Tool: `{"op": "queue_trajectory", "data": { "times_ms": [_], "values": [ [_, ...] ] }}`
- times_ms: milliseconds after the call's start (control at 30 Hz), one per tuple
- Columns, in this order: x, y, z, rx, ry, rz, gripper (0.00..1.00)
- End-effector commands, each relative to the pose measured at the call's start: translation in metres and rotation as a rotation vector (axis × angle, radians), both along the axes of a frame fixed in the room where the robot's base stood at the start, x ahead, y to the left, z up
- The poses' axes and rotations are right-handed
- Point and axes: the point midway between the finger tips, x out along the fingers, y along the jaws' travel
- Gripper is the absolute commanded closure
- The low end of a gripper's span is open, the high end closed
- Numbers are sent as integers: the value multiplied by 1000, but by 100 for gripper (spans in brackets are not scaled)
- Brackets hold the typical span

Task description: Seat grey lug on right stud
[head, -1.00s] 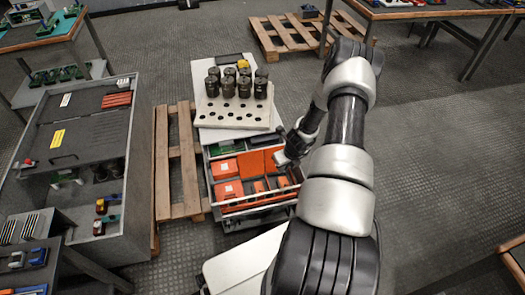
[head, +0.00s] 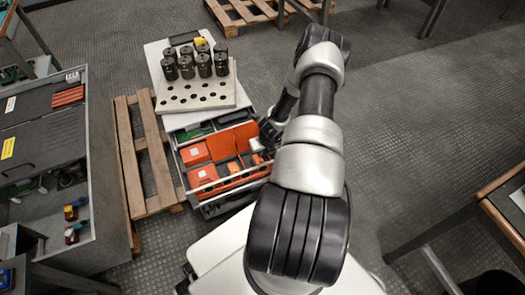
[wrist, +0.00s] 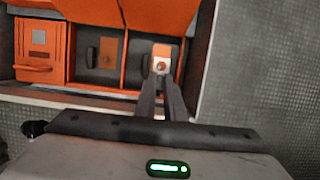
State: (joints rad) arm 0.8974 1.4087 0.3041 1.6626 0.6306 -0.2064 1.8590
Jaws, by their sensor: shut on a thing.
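In the wrist view, my gripper (wrist: 160,80) reaches into the right part of an orange-walled bay. Its two dark fingers are close together, shut on a small pale grey piece at their tips, which I take for the grey lug (wrist: 161,68). An orange block with a round stud (wrist: 162,50) is right at the fingertips; whether the lug is on or above the stud I cannot tell. Another round stud (wrist: 108,62) sits on a brownish plate to the left. In the head view, my gripper (head: 265,148) is at the right side of the open orange drawer (head: 215,160), its tips mostly hidden.
An orange box with a handle (wrist: 40,50) stands at the left of the bay. Black cylinders (head: 196,62) stand on a holed board (head: 200,96) behind the drawer. A grey cabinet (head: 50,150) and a wooden pallet (head: 148,150) are at the left.

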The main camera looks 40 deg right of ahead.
Motion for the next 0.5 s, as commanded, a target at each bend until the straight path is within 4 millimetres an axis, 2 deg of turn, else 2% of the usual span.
{"op": "queue_trajectory", "data": {
  "times_ms": [33,500],
  "values": [
    [0,0,-9,0,1,0,100],
    [0,0,-56,0,1,1,100]
  ]
}}
